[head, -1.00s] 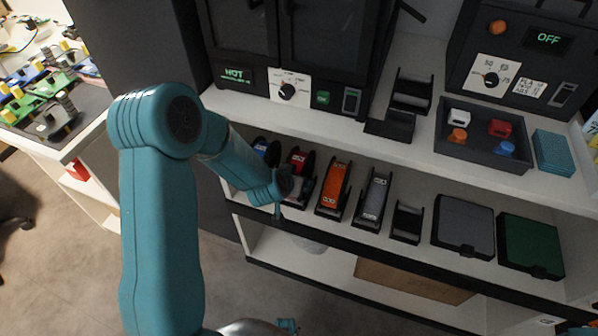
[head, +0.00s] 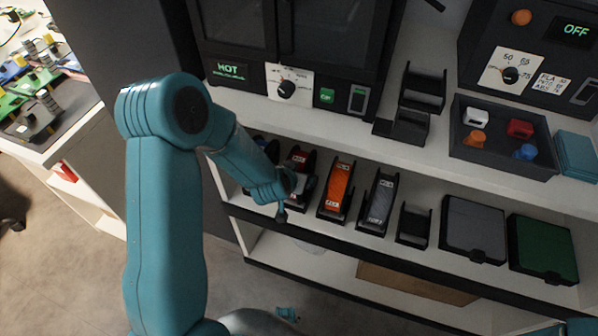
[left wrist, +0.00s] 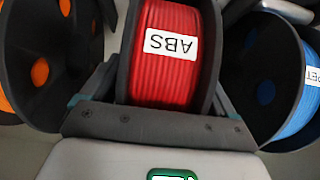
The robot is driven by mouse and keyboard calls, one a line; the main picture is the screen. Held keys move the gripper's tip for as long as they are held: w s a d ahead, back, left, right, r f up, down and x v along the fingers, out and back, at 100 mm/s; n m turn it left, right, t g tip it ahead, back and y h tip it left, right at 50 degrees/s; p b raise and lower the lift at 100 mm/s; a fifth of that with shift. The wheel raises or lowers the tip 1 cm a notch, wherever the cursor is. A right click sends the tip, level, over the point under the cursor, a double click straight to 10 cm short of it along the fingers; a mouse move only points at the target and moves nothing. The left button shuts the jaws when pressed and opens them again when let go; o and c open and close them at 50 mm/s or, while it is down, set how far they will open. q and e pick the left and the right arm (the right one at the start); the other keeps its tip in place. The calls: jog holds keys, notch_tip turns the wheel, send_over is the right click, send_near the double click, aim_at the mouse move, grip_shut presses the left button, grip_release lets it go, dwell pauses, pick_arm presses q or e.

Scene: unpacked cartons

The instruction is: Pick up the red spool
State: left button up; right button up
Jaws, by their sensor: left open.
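The red spool (head: 298,160) stands in a black holder on the middle shelf, left of the orange spool, partly hidden by my left arm. In the left wrist view the red spool (left wrist: 172,75) fills the upper middle, with its white ABS label upside down. My left gripper (left wrist: 153,97) is open, its dark fingers at the left and right sides of the spool's lower part. I cannot tell whether they touch it. In the head view the gripper (head: 306,186) is mostly hidden beyond my wrist. My right gripper is not in view.
An orange spool (head: 338,187) and a grey spool (head: 380,200) stand to the right, then an empty holder (head: 414,225). A blue spool (left wrist: 268,75) is close beside the red one. A tray (head: 540,165) sits on the upper shelf above.

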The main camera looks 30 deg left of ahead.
pick_arm(q)
jog(key=shift+d, duration=0.1)
jog(key=shift+r, duration=0.1)
jog(key=c, duration=1.5)
jog(key=shift+o, duration=0.2)
jog(key=shift+r, duration=0.15)
